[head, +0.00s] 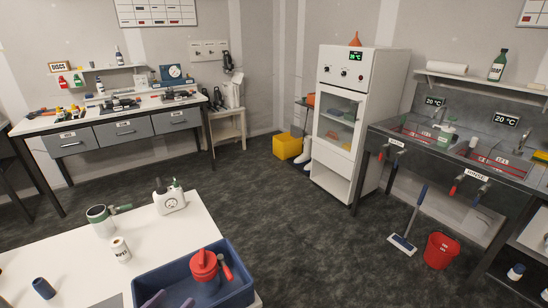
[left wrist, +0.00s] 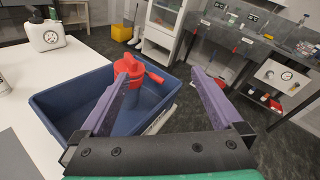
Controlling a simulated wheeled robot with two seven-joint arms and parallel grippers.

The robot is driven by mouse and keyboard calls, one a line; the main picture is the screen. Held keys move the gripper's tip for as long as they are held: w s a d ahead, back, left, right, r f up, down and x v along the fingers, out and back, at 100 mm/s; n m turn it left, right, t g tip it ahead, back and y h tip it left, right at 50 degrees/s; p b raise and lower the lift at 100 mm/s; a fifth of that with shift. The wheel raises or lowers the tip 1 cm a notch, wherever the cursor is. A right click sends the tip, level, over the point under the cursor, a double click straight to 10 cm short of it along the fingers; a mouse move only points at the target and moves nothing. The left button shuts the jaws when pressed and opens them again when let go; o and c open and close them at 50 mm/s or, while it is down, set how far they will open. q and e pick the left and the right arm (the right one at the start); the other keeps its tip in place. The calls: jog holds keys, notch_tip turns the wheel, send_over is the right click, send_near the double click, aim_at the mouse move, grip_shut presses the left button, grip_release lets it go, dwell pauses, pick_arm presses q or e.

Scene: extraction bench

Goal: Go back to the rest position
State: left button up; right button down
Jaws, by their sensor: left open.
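My left gripper (head: 170,301) shows only as two purple fingertips at the bottom edge of the head view, in front of the blue tub. In the left wrist view its two purple fingers (left wrist: 162,70) stand wide apart with nothing between them. The blue tub (head: 240,295) stands at the front table's right end and also shows in the left wrist view (left wrist: 70,98). A red lidded container with a handle (head: 204,266) is in the tub, beyond the fingers; it shows in the left wrist view (left wrist: 133,72) too. My right gripper is not in view.
On the white table (head: 60,250) stand a white canister (head: 169,200), a grey-green mug (head: 101,221), a white jar (head: 121,249) and a dark blue cylinder (head: 43,288). The floor between is clear.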

pick_arm(q)
jog(key=w+r+n+t+y, duration=0.2)
jog(key=w+r+n+y, duration=0.2)
jog(key=n+y, duration=0.7)
jog(key=a+f+n+g+y, duration=0.1)
jog(key=a+f+n+g, duration=0.35)
jog(key=n, duration=0.85)
jog(key=s+d+f+n+g+h, duration=0.6)
jog(key=s+f+n+g, duration=0.3)
jog(key=s+f+n, duration=0.1)
notch_tip(320, 180, down, 27)
jog(key=s+g+b, duration=0.1)
jog(key=s+b, duration=0.1)
jog(key=b, duration=0.4)
jog(key=s+a+f+g+b, duration=0.1)
jog(key=s+a+f+b, duration=0.2)
jog(key=s+f, duration=1.4)
notch_tip(320, 180, down, 3)
jog(key=shift+s+f+g+b, duration=0.15)
jog(key=shift+s+g+b, duration=0.2)
jog(key=shift+b, duration=0.15)
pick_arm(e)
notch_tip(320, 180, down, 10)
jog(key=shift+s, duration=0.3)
